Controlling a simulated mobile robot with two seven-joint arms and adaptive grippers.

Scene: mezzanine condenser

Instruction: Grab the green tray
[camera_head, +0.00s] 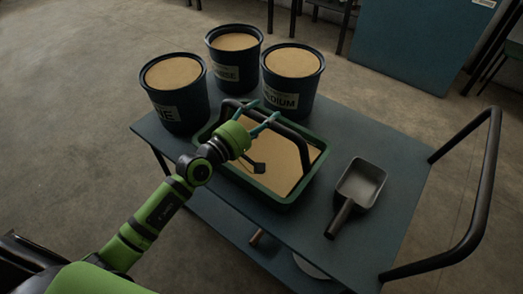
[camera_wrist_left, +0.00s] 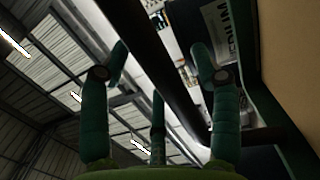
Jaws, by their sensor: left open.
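The green tray (camera_head: 284,202) sits on the blue cart top, filled level with tan material. A dark handle (camera_head: 301,150) arches over it. My left gripper (camera_head: 265,112) is above the tray's far left part, by the handle, with its fingers apart. In the left wrist view its fingers (camera_wrist_left: 160,80) are spread, and the dark handle bar (camera_wrist_left: 165,65) passes across the gap between them. I cannot tell whether they touch it. Part of the tray is hidden behind my gripper. My right gripper is not in view.
Three dark buckets (camera_head: 180,108) of tan material stand along the cart's far left side, close behind the tray. A grey scoop (camera_head: 360,185) lies to the tray's right. The cart's push handle (camera_head: 487,190) rises at the right. The cart top (camera_head: 395,150) is clear beyond the scoop.

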